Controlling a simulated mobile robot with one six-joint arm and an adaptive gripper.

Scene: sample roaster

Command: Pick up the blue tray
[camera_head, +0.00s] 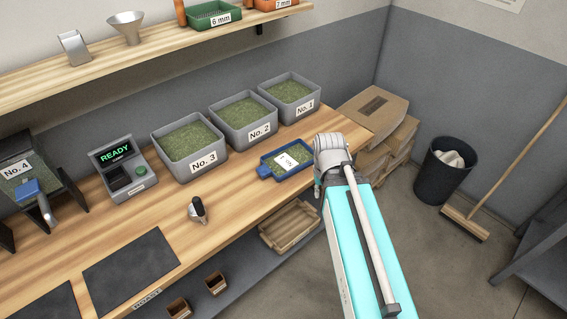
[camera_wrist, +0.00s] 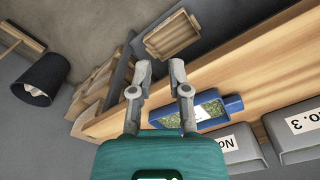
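The blue tray (camera_head: 264,171) lies on the wooden counter in front of the bins No. 1 and No. 2. It holds green beans and a white label I cannot read clearly, and a tab sticks out at its left end. In the head view my arm hides most of the gripper.
Grey bins No. 1 (camera_head: 290,93), No. 2 (camera_head: 243,116) and No. 3 (camera_head: 189,144) stand behind the tray. A small metal tool (camera_head: 198,209) lies to its left. A wooden crate (camera_head: 290,227) sits below the counter edge. Cardboard boxes (camera_head: 372,109) stand beyond the counter's right end.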

